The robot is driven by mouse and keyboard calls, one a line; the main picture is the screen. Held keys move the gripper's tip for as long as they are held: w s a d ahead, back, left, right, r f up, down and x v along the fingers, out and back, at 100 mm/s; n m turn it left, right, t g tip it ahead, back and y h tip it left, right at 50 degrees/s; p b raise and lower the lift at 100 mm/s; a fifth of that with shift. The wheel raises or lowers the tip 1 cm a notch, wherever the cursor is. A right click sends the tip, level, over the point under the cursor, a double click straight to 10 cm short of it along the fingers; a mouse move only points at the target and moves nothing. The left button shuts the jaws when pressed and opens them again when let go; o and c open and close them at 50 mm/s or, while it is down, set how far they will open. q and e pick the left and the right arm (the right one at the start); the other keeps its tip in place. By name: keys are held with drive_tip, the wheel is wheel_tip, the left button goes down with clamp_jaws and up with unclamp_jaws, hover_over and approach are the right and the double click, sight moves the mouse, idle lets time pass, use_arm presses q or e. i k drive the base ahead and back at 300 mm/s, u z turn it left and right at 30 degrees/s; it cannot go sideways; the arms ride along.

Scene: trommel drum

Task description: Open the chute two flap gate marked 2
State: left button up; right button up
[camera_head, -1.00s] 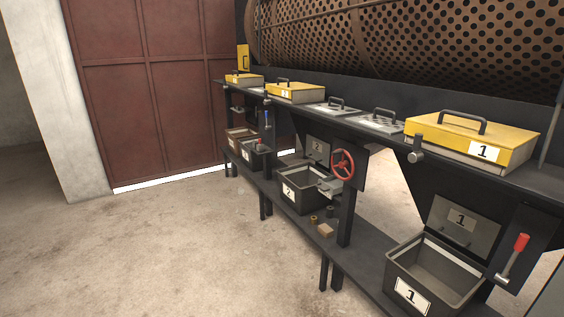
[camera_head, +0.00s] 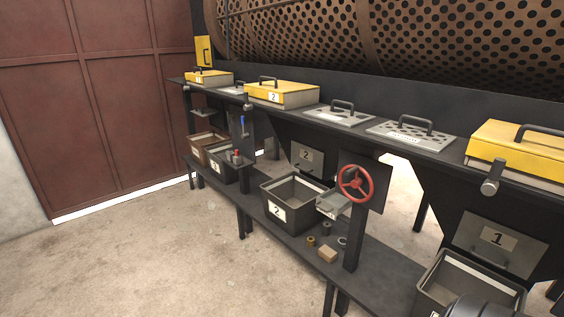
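The chute two flap gate (camera_head: 307,158) is a grey plate marked 2, under the black ledge in the middle of the view. A red handwheel (camera_head: 355,183) is mounted on a dark panel just right of it. An open grey bin marked 2 (camera_head: 290,228) stands below the flap on the lower shelf. From this angle I cannot tell how far the flap stands open. Neither gripper shows; a dark rounded part, probably of my arm, shows at the bottom right edge.
A yellow lid box marked 2 (camera_head: 282,95) sits on the ledge above. Flap 1 (camera_head: 499,244) and its bin (camera_head: 432,292) are at the right. A small grey tray (camera_head: 333,204) and a wooden block (camera_head: 327,255) are near bin 2. The floor (camera_head: 150,260) in front is clear.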

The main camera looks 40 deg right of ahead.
sight(306, 159)
drive_tip(key=z, duration=0.2)
drive_tip(key=i, duration=1.7)
drive_tip(key=z, duration=1.45)
drive_tip(key=i, duration=1)
drive_tip(key=z, duration=1.05)
